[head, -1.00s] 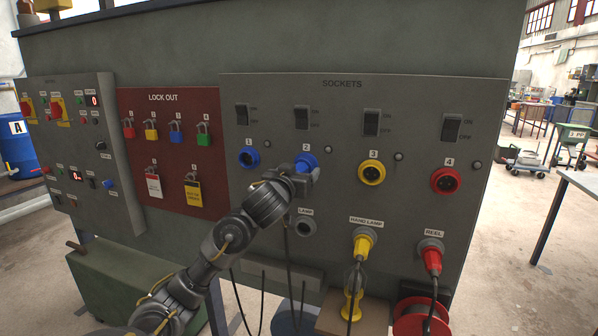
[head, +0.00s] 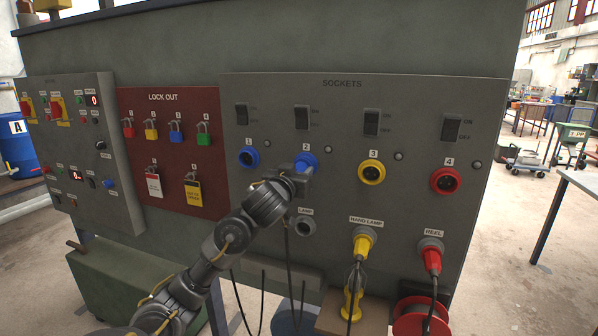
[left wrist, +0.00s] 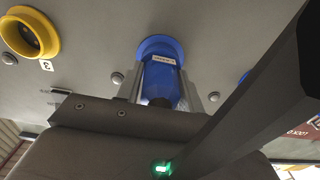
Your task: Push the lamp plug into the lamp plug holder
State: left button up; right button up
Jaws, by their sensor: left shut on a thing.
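The lamp plug is a blue plug (left wrist: 160,82) between the fingers of my left gripper in the left wrist view. Its front meets the blue ring of socket 2 (head: 309,161); I cannot tell how deep it sits. My left gripper (head: 302,174) is shut on the plug in front of socket 2, and in the head view it hides most of the plug. The lamp plug holder (head: 305,226) is a grey round ring under the LAMP label, below socket 2. It looks empty. A dark cable hangs below the gripper. My right gripper is not in view.
Blue socket 1 (head: 249,158), yellow socket 3 (head: 372,172) and red socket 4 (head: 445,181) are open on the grey panel. A yellow plug (head: 362,244) and a red plug (head: 432,258) sit in holders right of the lamp holder. Padlocks hang on the red board (head: 150,104).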

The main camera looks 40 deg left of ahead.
pick_arm(q)
jog(key=shift+c, duration=1.1)
jog(key=shift+s+d, duration=0.1)
jog(key=shift+s, duration=0.05)
jog(key=shift+s, duration=0.15)
jog(key=shift+p+v, duration=0.75)
jog(key=shift+v, duration=1.95)
jog(key=shift+p+v, duration=0.3)
jog(key=shift+v, duration=2.2)
